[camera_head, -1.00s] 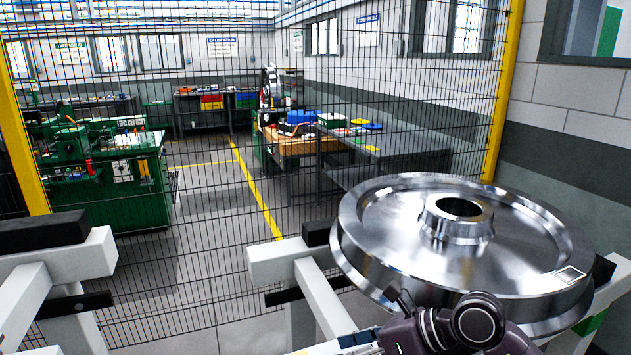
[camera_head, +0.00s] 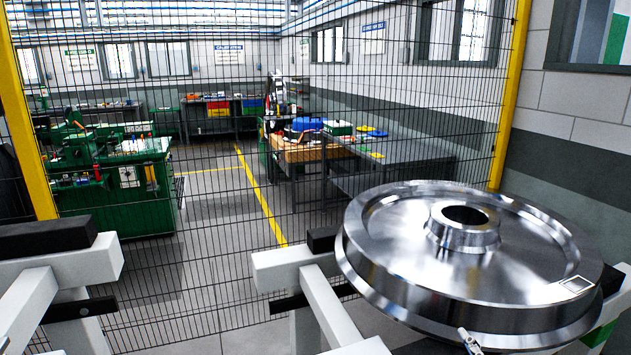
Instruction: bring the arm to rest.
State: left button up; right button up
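A large shiny steel rail wheel (camera_head: 390,240) lies flat at the right of the head view, with its raised hub and round bore facing up. A small pale rectangular mark (camera_head: 575,284) is on its rim. A small metallic piece, probably a tip of my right gripper (camera_head: 470,342), shows at the bottom edge in front of the wheel's near rim. The rest of that arm is out of frame, and I cannot tell whether this gripper is open or shut. My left gripper is not in view.
White beams of a stand (camera_head: 285,268) with black pads support the wheel. Another white stand (camera_head: 60,270) is at the left. A black mesh fence (camera_head: 215,225) between yellow posts closes off the workshop behind, with green machines (camera_head: 115,190) and workbenches (camera_head: 395,165).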

jog(key=s+f+m+g, duration=0.4)
jog(key=s+f+g, duration=0.3)
jog(key=s+f, duration=0.65)
jog(key=s+a+f+g+y, duration=0.25)
jog(key=s+f+g, duration=0.45)
jog(key=s, duration=0.6)
notch_tip(320, 180, down, 29)
jog(key=s, duration=0.2)
jog(key=s+d+f+g+b, duration=0.1)
jog(key=s+d+f, duration=0.2)
jog(key=s+f, duration=1.2)
jog(key=shift+s+f+h, duration=0.3)
jog(key=shift+s+h, duration=0.05)
jog(key=shift+s, duration=0.25)
jog(key=shift+d, duration=0.1)
